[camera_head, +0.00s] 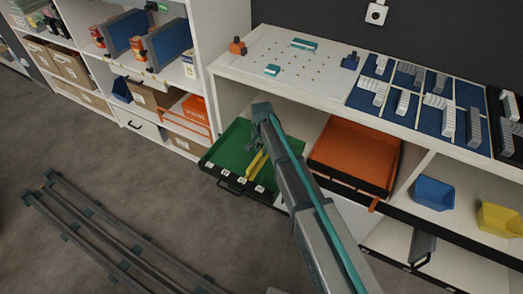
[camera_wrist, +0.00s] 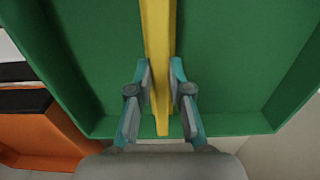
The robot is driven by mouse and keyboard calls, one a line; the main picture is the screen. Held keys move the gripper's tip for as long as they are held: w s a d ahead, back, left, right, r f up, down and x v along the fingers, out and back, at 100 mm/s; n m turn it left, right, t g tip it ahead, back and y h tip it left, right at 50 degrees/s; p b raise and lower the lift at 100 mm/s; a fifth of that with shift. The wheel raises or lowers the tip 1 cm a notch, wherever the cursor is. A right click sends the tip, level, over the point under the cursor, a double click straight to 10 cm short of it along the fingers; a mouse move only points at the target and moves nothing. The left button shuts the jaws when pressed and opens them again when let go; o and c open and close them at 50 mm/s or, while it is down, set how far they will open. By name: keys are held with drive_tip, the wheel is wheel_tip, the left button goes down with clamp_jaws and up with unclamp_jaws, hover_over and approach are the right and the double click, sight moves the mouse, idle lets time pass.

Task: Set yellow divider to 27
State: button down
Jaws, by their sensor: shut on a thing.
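The yellow divider (camera_head: 257,165) stands in a green drawer tray (camera_head: 230,150), which is pulled out below the white worktop. In the wrist view the yellow divider (camera_wrist: 157,50) runs from the top edge down to between my fingertips. My gripper (camera_wrist: 160,88) is shut on the divider near its end, close to the tray's wall (camera_wrist: 100,126). In the head view my gripper (camera_head: 262,122) is over the tray, and my arm hides the tray's right part. White labels (camera_head: 223,175) sit along the tray's front edge. Their numbers are too small to read.
An orange tray (camera_head: 355,155) is right of the green tray, behind my arm. Blue (camera_head: 434,192) and yellow (camera_head: 500,218) bins stand on a shelf further right. A pegboard (camera_head: 290,60) and a blue sectioned tray (camera_head: 412,112) are on the worktop. Grey rails (camera_head: 100,235) lie on the floor.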

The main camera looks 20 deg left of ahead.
drive_tip(key=w+a, duration=0.1)
drive_tip(key=a, duration=0.4)
drive_tip(key=w+a, duration=0.1)
drive_tip(key=a, duration=0.4)
drive_tip(key=w+a, duration=0.1)
drive_tip(key=a, duration=0.5)
drive_tip(key=shift+p, duration=0.4)
drive_tip(key=shift+a, duration=0.1)
drive_tip(key=c, duration=1.1)
unclamp_jaws()
drive_tip(key=shift+s+a, duration=0.1)
drive_tip(key=shift+a, duration=0.05)
drive_tip(key=shift+r, duration=0.55)
wheel_tip(320, 180, up, 11)
